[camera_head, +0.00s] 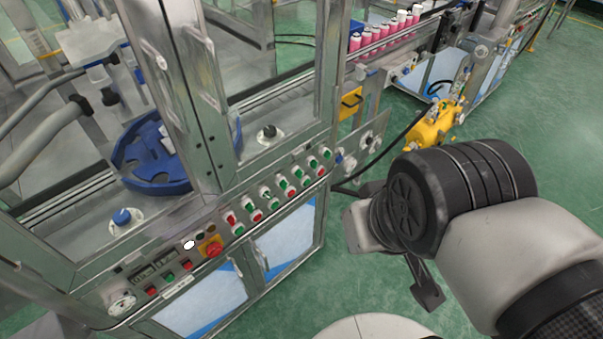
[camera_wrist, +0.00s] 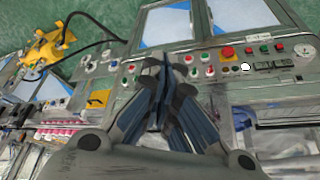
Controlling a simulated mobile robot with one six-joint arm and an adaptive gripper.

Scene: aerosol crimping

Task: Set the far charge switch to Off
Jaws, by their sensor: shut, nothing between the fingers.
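The machine's sloped front panel carries a row of paired buttons. A green button (camera_head: 327,154) and a red button (camera_head: 320,172) sit at its far end. I cannot tell which small control is the far charge switch, nor read its setting. My gripper (camera_head: 428,297) is partly hidden behind my wrist, over the floor right of the panel and apart from it. In the wrist view my gripper (camera_wrist: 165,65) is shut and empty, its fingers covering part of the button row.
A red emergency stop (camera_head: 213,249) on a yellow plate sits at the panel's near part. A metal-framed guard rises behind the panel. A yellow unit (camera_head: 432,127) with hoses stands beyond the machine's far end. Green floor (camera_head: 350,250) is open in front.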

